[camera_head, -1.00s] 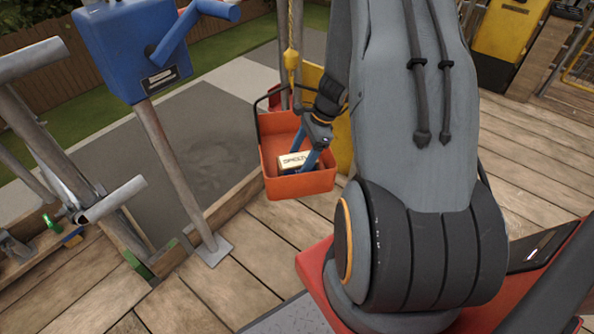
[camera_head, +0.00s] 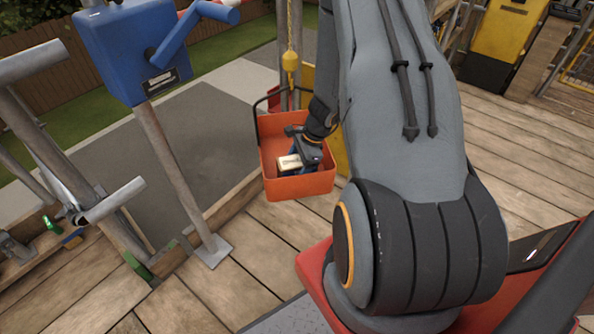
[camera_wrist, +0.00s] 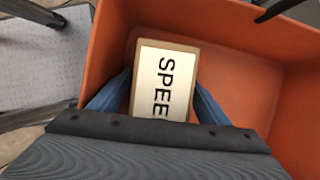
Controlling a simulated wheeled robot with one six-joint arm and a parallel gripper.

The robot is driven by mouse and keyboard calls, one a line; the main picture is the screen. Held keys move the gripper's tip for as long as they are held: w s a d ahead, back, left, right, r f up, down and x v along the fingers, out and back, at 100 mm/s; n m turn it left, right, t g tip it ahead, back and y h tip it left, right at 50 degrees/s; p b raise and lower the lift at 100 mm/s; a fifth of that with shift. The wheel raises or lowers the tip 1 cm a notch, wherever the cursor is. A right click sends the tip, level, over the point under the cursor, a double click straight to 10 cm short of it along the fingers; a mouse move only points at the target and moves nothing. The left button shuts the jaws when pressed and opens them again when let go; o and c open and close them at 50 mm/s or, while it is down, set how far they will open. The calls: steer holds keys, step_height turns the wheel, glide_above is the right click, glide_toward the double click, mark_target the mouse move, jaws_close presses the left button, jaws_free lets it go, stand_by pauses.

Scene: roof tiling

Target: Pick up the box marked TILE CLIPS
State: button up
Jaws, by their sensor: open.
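A small box (camera_head: 289,163) with a pale label and tan edges lies inside an orange tub (camera_head: 305,187). I see no TILE CLIPS marking in any view. My gripper (camera_wrist: 162,92) is open, with one blue finger on each side of the box. I cannot tell whether the fingers touch it. In the head view my gripper (camera_head: 299,160) is down inside the tub and partly covers the box.
The tub's walls (camera_wrist: 95,65) rise close around my gripper. A yellow rope fitting (camera_head: 291,62) hangs above the tub. A blue winch box (camera_head: 135,50) on a grey post stands left. Wooden decking (camera_head: 240,285) lies in front, with a green bottle (camera_head: 50,223) far left.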

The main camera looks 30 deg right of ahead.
steer(key=shift+f, duration=0.15)
steer(key=c, duration=1.5)
steer(key=shift+c, duration=0.9)
steer(key=shift+r, duration=0.25)
